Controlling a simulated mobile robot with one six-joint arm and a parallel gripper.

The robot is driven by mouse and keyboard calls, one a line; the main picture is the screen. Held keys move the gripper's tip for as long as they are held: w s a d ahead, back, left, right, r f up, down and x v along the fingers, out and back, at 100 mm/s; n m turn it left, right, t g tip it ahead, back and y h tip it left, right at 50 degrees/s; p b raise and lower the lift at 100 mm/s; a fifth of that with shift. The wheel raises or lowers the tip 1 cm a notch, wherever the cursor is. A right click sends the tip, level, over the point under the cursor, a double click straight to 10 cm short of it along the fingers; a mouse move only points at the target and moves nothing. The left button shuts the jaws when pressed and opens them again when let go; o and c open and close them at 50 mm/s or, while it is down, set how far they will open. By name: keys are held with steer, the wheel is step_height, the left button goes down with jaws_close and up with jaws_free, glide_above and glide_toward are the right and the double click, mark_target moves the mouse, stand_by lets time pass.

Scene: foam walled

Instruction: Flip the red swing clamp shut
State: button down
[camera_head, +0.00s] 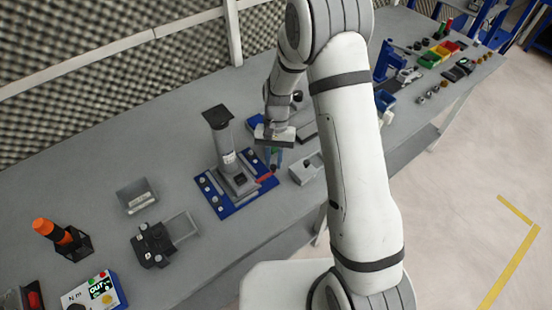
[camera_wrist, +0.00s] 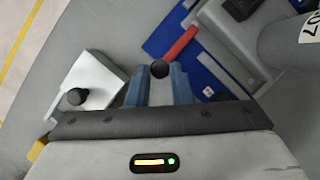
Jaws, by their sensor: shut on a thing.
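The red swing clamp shows as a red bar (camera_wrist: 181,43) in the wrist view, lying at the edge of a blue base plate (camera_wrist: 203,62). A dark round knob (camera_wrist: 160,69) sits at the bar's lower end. My gripper (camera_wrist: 160,80) has its blue fingers on either side of this knob and is shut on it. In the head view my gripper (camera_head: 275,158) points down at the right corner of the blue base plate (camera_head: 226,212), by the red bar (camera_head: 267,177). The fingers hide part of the knob there.
A grey column fixture (camera_head: 223,140) stands on the blue plate, left of my gripper. A pale block with a black knob (camera_head: 305,170) sits close on the right. A clear box (camera_head: 137,195) and a dark device (camera_head: 152,244) lie to the left.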

steer(key=c, duration=1.3)
jaws_free()
steer(key=b+v, duration=0.1)
steer(key=v, duration=0.6)
steer(key=shift+w+r, duration=0.2)
steer(key=shift+r, duration=0.15)
